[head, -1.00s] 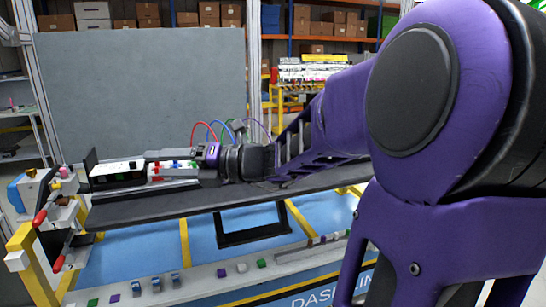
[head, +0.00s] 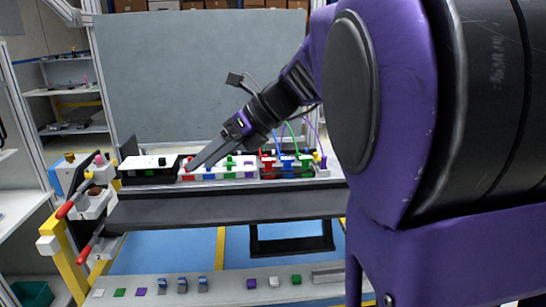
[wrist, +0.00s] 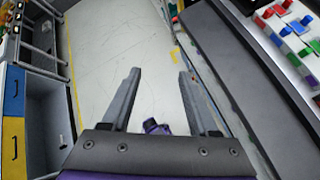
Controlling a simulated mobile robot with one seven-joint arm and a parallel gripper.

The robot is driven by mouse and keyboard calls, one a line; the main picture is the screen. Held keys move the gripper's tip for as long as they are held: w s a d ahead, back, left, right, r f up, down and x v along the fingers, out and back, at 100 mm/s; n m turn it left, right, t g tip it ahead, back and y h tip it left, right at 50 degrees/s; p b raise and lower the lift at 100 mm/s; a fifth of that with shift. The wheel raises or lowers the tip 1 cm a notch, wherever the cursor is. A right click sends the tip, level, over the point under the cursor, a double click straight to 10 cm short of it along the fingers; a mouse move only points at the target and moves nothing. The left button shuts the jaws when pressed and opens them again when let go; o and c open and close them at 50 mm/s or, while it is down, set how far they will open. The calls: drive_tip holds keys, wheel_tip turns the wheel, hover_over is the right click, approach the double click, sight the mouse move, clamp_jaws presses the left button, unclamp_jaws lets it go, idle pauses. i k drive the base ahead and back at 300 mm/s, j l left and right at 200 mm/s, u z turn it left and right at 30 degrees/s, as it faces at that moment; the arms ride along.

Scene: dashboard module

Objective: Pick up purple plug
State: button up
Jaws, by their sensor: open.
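A purple plug (head: 323,161) with a purple cable stands at the right end of the row of plugs in the head view, beside red, blue and green plugs. My gripper (head: 190,167) is left of it, angled down and to the left, in front of the coloured module row. In the wrist view my gripper (wrist: 157,78) is open, with bare floor between its fingertips. A small purple thing (wrist: 153,126) shows near the gripper's base; I cannot tell what it is. The purple plug cannot be made out surely in the wrist view.
The red plug (head: 268,163), blue plug (head: 288,163) and green plug (head: 306,162) stand close together. A black-and-white box (head: 149,170) is at the left. Red-handled levers (head: 65,209) stick out at the left end. The dark ledge (head: 200,209) in front is clear.

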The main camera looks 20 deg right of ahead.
sight(323, 166)
drive_tip(key=i+l+z, duration=0.1)
drive_tip(key=l, duration=0.35)
drive_tip(key=i+l+z, duration=0.1)
drive_tip(key=i+l, duration=0.25)
drive_tip(key=i+l+z, duration=0.15)
drive_tip(key=i+l, duration=0.15)
drive_tip(key=l, duration=0.25)
